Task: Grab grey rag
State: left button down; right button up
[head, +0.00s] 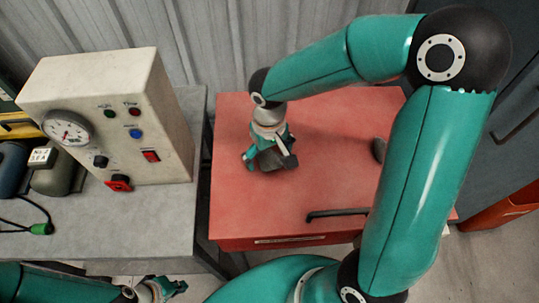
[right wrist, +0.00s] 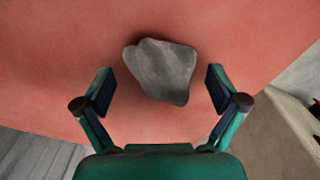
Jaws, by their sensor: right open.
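The grey rag (right wrist: 162,70) lies crumpled on the red cabinet top, between and just beyond the spread fingers of my right gripper (right wrist: 160,90) in the right wrist view. The fingers stand apart from it on both sides. In the head view my right gripper (head: 268,155) points down over the red top, and the rag (head: 273,162) shows partly below it, mostly covered by the fingers. My left gripper (head: 163,289) is at the bottom left edge of the head view, only partly seen; its opening is unclear.
The red cabinet (head: 240,205) has a dark handle (head: 338,213) at its front edge. A small dark grey object (head: 378,149) lies at its right, partly behind my arm. A beige control box (head: 120,110) with a gauge stands on the grey bench (head: 135,220) at left.

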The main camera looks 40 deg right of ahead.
jog(key=shift+f, duration=0.1)
jog(key=shift+c, duration=0.4)
jog(key=shift+s, duration=0.1)
jog(key=c, duration=1.1)
jog(key=shift+c, duration=0.3)
